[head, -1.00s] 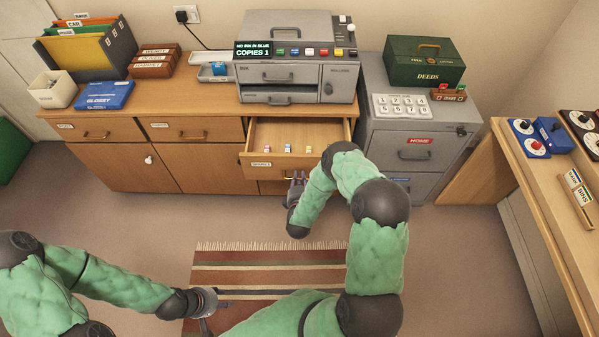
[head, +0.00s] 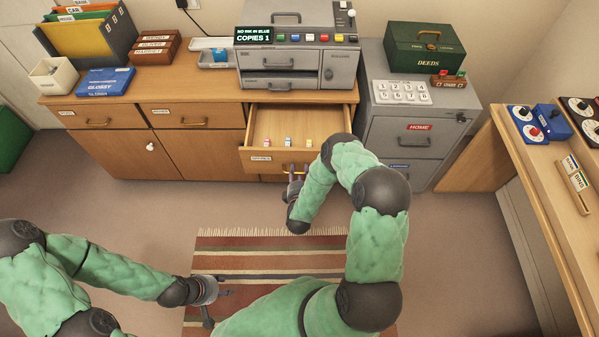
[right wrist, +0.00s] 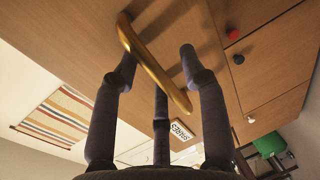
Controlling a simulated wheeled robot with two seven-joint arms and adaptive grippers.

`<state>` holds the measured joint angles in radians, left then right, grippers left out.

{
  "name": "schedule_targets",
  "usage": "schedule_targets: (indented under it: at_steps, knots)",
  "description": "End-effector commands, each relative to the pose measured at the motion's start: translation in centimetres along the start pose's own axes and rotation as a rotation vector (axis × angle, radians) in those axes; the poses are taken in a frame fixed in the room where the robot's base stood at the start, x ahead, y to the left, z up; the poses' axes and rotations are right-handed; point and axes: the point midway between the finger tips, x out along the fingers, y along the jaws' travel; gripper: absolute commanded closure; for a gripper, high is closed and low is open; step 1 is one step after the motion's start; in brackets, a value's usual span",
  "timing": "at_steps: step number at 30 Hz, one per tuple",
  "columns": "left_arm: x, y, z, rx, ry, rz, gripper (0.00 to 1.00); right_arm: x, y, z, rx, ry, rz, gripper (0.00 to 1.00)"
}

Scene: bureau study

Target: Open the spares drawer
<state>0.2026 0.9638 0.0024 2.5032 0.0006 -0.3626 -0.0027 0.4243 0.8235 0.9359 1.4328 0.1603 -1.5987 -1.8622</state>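The spares drawer (head: 254,159) stands pulled out of the wooden sideboard, with a few small coloured items (head: 288,142) inside. Its brass handle shows in the right wrist view (right wrist: 155,67), with the label (right wrist: 181,130) on the drawer front. My right gripper (head: 295,171) is at that handle, below the drawer front.
A grey copier (head: 298,68) stands on the sideboard (head: 200,90) above the drawer. A grey filing cabinet (head: 412,125) stands close to the right of the drawer. The striped rug (head: 265,248) and bare floor lie in front. A side table (head: 530,150) is at the right.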

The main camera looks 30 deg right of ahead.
Motion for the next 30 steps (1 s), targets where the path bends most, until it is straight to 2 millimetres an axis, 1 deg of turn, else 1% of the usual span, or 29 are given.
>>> schedule_targets:
  at_steps: [7,11,14,21,24,27,30]
  knots:
    - [0.0,0.0,0.0,0.0,0.0,0.0,0.6,-0.1,0.1,0.0,0.0,0.0,0.002,0.56]
    - [0.0,0.0,0.0,0.0,0.0,0.0,0.6,-1.0,0.1,0.0,0.0,0.0,0.001,0.56]
    - [0.0,0.0,0.0,0.0,0.0,0.0,0.6,-2.5,0.0,0.0,0.0,0.0,0.0,0.56]
    - [0.0,0.0,0.0,0.0,0.0,0.0,0.6,-7.4,0.0,0.0,-0.001,0.002,-0.002,0.56]
    - [0.0,0.0,0.0,0.0,0.0,0.0,0.6,-9.1,0.0,-0.1,0.0,0.003,0.0,0.56]
    - [0.0,0.0,0.0,0.0,0.0,0.0,0.6,-10.5,0.0,-0.1,-0.001,0.001,-0.001,0.56]
    - [0.0,0.0,0.0,0.0,0.0,0.0,0.6,-11.4,0.0,-0.1,0.0,0.001,0.0,0.56]
